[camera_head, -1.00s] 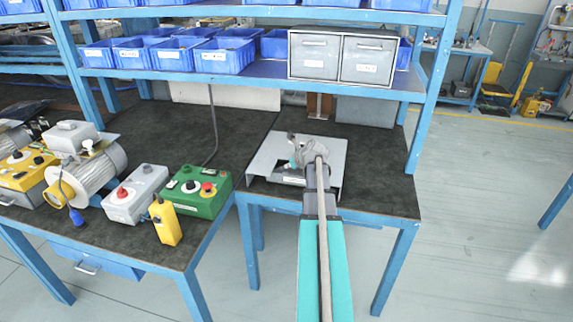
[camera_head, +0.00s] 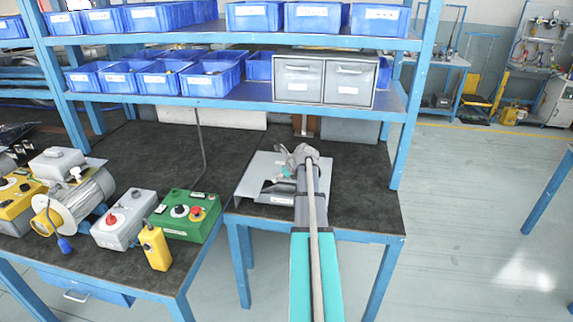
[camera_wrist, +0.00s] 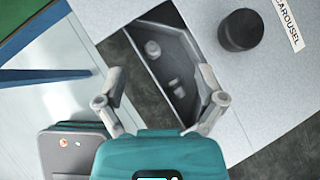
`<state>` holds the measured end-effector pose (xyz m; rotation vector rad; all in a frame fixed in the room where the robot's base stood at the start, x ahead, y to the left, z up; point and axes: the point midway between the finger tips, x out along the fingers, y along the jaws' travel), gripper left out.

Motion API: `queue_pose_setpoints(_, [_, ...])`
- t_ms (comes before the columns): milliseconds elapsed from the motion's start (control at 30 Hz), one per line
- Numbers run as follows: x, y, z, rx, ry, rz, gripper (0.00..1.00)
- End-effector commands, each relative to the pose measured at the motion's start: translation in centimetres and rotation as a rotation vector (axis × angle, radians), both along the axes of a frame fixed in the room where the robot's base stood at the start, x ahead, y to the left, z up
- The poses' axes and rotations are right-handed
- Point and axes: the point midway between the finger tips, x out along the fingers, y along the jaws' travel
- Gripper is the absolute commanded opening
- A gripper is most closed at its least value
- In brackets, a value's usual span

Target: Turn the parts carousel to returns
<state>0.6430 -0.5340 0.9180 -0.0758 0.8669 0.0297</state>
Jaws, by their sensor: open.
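A grey sheet-metal panel (camera_head: 252,182) lies on the dark bench top, partly hidden by my arm in the head view. In the wrist view the panel (camera_wrist: 275,85) bears a round black knob (camera_wrist: 240,31) beside a white label reading "CAROUSEL" (camera_wrist: 289,24). A dark opening (camera_wrist: 165,45) in the panel shows several small grey parts inside. My gripper (camera_wrist: 160,74) is open with nothing between its fingers, over this opening. The knob is above and right of the right finger, apart from it. My gripper (camera_head: 291,156) is over the panel in the head view.
A green control box (camera_head: 190,228) with a red button, a grey box (camera_head: 125,232) and a yellow handheld pendant (camera_head: 156,250) are at the left. A shelf above holds grey drawers (camera_head: 323,80) and blue bins (camera_head: 210,80). The floor at right is open.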

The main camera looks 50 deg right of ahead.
Motion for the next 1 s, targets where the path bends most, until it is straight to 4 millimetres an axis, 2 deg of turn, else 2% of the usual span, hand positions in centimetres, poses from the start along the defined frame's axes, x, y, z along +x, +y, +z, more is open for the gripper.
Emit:
queue_pose_setpoints(33, [0.7,-1.5,1.6,-0.007,0.023,0.030,1.00])
queue_pose_setpoints(400, [1.7,-8.1,6.4,-0.047,0.204,0.300,1.00])
queue_pose_setpoints(600, [1.7,-11.0,8.6,-0.048,0.276,0.425,1.00])
queue_pose_setpoints(800, [1.4,-12.3,9.4,-0.044,0.310,0.489,1.00])
queue_pose_setpoints(1000, [1.3,-12.3,9.3,-0.044,0.315,0.500,1.00])
